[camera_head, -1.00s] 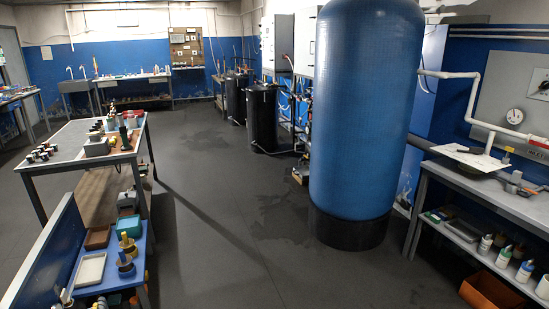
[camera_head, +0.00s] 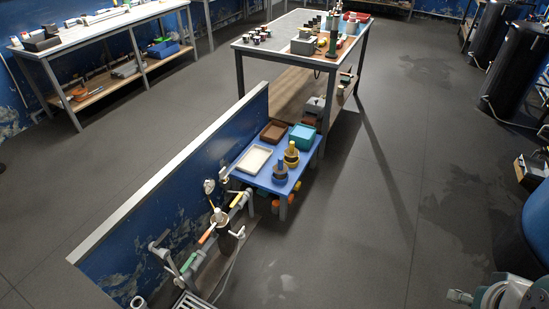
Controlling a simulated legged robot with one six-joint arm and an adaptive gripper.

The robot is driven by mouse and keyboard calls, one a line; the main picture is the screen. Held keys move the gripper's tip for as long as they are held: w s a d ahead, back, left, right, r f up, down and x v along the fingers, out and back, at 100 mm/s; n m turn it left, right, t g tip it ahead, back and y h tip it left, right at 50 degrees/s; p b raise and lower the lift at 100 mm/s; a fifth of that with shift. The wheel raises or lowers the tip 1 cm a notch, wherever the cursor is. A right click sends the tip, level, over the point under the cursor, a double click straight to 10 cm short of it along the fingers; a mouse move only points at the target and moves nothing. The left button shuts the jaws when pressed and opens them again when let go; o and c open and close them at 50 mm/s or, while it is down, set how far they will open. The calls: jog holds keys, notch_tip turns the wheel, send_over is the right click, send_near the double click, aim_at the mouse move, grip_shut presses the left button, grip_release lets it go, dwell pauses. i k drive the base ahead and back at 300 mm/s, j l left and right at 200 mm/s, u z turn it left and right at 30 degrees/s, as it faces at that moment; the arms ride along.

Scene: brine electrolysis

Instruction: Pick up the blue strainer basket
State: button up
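I cannot pick out a blue strainer basket for certain.
The low bench also holds a cream tray (camera_head: 254,158), a brown tray (camera_head: 273,132) and a teal box (camera_head: 302,136). A low blue wall (camera_head: 180,190) and pipework (camera_head: 200,235) stand left of it. A grey-topped table (camera_head: 285,38) is behind. The floor right of the bench is clear.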

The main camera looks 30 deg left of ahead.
aim_at(280, 169)
jog(key=i+u, duration=0.2)
jog(key=i, duration=0.5)
jog(key=i+l+u, duration=0.25)
jog(key=i, duration=0.5)
jog(key=i+j+u, duration=0.15)
jog(key=i+u, duration=0.25)
jog(key=i+j+u, duration=0.1)
jog(key=i+u, duration=0.55)
jog(key=u, duration=0.15)
jog(key=i+u, duration=0.2)
jog(key=i, duration=0.2)
